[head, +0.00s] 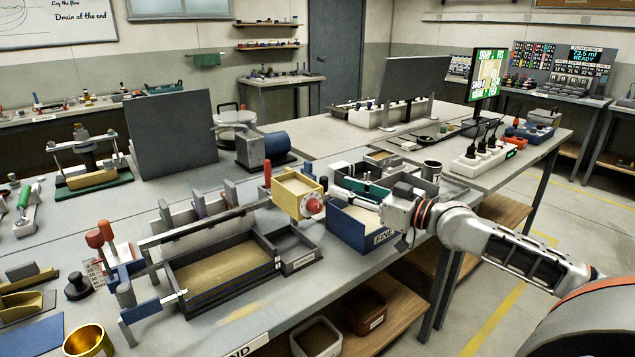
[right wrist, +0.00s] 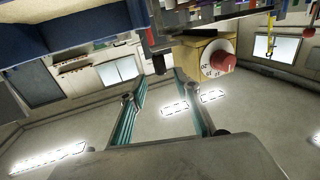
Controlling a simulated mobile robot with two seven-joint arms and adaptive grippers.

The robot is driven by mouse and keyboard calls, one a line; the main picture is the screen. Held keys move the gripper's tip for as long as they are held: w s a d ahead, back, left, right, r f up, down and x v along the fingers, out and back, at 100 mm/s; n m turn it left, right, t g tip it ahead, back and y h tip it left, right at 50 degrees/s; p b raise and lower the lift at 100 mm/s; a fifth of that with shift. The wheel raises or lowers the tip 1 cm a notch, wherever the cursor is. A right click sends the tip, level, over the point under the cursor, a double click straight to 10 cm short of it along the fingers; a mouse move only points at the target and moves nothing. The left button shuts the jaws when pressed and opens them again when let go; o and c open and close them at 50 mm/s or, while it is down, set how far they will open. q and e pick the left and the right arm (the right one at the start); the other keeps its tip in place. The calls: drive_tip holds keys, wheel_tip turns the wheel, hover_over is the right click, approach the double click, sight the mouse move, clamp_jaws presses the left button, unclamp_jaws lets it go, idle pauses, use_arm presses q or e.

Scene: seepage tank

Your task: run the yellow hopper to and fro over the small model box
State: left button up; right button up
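The yellow hopper (head: 297,190), an open-topped box with a red knob on its front, is at the right end of the long grey rail. It also shows in the right wrist view (right wrist: 196,52), beyond the fingers. The small model box (head: 222,278), dark-framed with tan sand inside, lies below and left of the hopper, under the rail. My right gripper (head: 341,188) reaches in from the right, close beside the hopper. In the right wrist view its teal fingers lean inward; a dark bar lies by their tips, and whether they grip it is unclear. My left gripper is not in view.
A blue tray (head: 345,232) labelled FINE stands under my right gripper. A dark upright panel (head: 172,134) and a blue motor (head: 277,144) stand behind the rail. A brass cup (head: 88,341) is at the front left. The grey bench is fairly clear in front of the model box.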

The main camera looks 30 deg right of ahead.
sight(327, 182)
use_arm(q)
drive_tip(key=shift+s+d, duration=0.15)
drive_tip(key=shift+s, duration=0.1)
use_arm(e)
drive_tip(key=shift+x, duration=3.55)
